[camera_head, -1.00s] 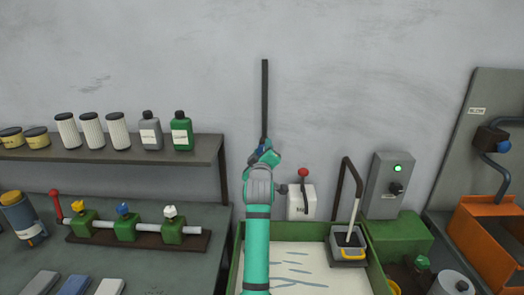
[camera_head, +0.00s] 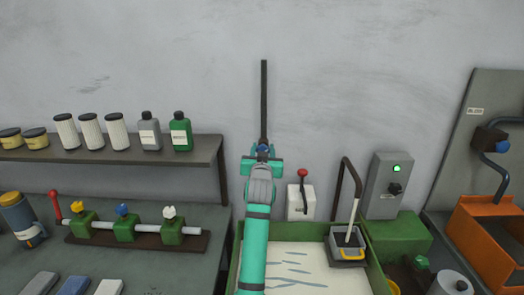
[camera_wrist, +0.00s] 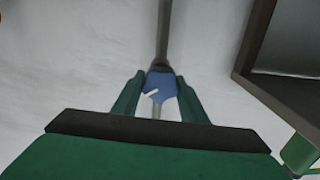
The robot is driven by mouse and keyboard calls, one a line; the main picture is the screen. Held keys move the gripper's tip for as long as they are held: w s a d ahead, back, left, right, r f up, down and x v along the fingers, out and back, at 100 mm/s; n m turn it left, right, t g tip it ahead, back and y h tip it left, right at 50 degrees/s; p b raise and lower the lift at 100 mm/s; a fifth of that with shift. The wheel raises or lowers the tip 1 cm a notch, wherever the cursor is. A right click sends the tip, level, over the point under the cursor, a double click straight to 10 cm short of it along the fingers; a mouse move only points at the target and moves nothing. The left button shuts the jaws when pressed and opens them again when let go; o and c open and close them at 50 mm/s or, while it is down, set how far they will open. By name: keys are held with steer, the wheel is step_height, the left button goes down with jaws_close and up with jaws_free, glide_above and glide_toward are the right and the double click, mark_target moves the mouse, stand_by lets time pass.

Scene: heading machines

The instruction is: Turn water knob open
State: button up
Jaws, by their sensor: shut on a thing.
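The blue water knob (camera_wrist: 161,82) sits on a dark vertical pipe (camera_head: 264,100) against the wall. It has a white mark, which looks slanted in the wrist view. My gripper (camera_wrist: 158,88) is shut on the knob, with one green finger on each side of it. In the head view my gripper (camera_head: 263,160) is at the lower end of the pipe's visible part, and a bit of the blue knob (camera_head: 263,148) shows above it. My arm hides the pipe below the knob.
A white box with a red-knobbed lever (camera_head: 301,199) is close to the right of my arm. A shelf with bottles (camera_head: 190,150) ends to the left. Below is a green-rimmed tray (camera_head: 374,275) with a dark container in it. The wall above is clear.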

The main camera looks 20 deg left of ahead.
steer(key=m, duration=0.7)
steer(key=shift+d+f, duration=0.1)
steer(key=shift+f, duration=0.15)
steer(key=shift+c, duration=0.2)
steer(key=shift+o, duration=0.2)
steer(key=o, duration=1)
steer(key=shift+o, duration=0.2)
steer(key=shift+r, duration=0.1)
steer(key=v, duration=1.1)
steer(key=shift+w, duration=0.15)
